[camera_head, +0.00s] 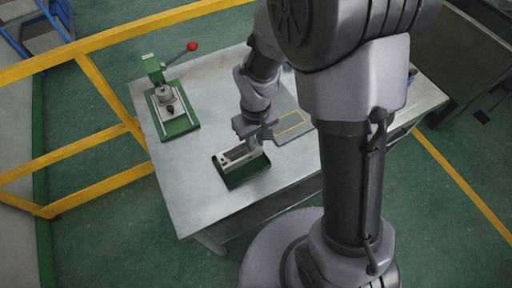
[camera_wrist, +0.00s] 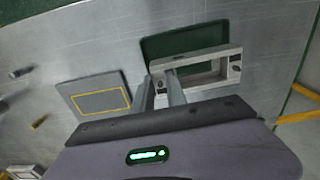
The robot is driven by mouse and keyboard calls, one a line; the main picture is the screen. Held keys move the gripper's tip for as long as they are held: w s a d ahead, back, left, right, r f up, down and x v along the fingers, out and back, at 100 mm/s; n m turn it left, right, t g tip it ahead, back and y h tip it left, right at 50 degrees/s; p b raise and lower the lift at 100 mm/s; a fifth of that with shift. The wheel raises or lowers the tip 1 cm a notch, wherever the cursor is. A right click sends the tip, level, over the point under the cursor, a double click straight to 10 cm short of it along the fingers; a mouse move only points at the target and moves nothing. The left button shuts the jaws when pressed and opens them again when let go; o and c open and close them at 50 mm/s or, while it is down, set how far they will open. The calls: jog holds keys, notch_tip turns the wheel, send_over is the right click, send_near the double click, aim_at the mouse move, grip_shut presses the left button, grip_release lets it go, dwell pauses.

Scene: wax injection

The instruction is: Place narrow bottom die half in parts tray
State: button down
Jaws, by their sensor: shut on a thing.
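The narrow bottom die half (camera_head: 238,158) is a light grey metal block with a rectangular opening. In the wrist view the die half (camera_wrist: 213,70) has its left end between my fingers. My gripper (camera_wrist: 160,80) is shut on that end; it also shows in the head view (camera_head: 254,138). The green parts tray (camera_head: 240,178) lies under the die half, near the table's front edge. In the wrist view the tray's bare green floor (camera_wrist: 185,42) shows beyond the block. I cannot tell whether the die half touches the tray floor.
A grey plate with a yellow outline (camera_head: 290,127) lies on the metal table (camera_head: 195,190) right of the tray. A green-based press with a red-knobbed lever (camera_head: 178,125) stands at the table's left. Yellow railing (camera_head: 95,85) runs beyond it. The table between press and tray is clear.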

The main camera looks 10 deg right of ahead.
notch_tip(320, 180, down, 4)
jog(key=shift+d+r+b, duration=0.1)
jog(key=shift+r+b, duration=0.05)
jog(key=shift+b, duration=0.5)
jog(key=shift+r, duration=0.2)
jog(key=c, duration=1.7)
grip_release()
jog(key=shift+f, duration=0.2)
jog(key=shift+c, duration=0.2)
jog(key=o, duration=0.4)
jog(key=shift+s, duration=0.1)
